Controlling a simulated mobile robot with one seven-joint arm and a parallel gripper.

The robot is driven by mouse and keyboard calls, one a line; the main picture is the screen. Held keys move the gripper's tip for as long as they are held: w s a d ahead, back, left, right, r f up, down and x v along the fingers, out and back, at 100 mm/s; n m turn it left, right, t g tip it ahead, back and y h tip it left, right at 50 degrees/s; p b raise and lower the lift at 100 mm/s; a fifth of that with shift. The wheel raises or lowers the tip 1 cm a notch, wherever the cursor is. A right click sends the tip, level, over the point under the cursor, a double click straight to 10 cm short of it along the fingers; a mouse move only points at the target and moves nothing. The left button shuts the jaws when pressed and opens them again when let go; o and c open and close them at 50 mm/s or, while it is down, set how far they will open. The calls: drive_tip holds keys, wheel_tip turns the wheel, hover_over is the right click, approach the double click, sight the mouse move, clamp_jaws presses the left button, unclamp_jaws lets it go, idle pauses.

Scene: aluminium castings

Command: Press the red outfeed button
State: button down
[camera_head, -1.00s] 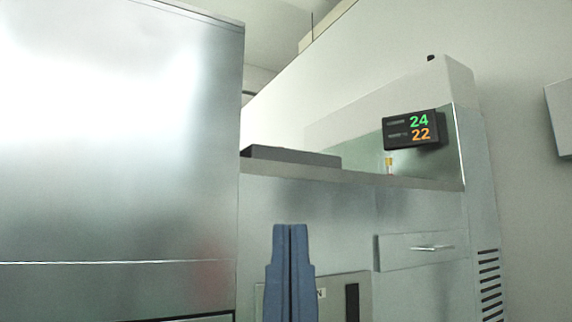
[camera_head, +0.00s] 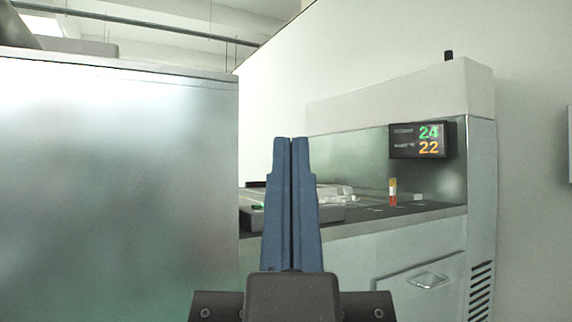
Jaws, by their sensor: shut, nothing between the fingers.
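I cannot make out a red outfeed button in this view. My gripper (camera_head: 291,139) points up in the middle of the picture, with its two blue fingers together and nothing between them. It appears in front of a grey machine unit (camera_head: 325,212) on the counter and hides part of it. A small green spot (camera_head: 257,206) shows on that unit, left of the fingers.
A large metal cabinet (camera_head: 120,180) fills the left side. The counter (camera_head: 430,208) runs right, with a drawer front (camera_head: 425,285) below. A dark display (camera_head: 421,140) reading 24 and 22 hangs above the counter. Open air lies right of my fingers.

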wheel_tip(320, 180, up, 33)
drive_tip(key=p, duration=3)
drive_tip(key=shift+a, duration=0.2)
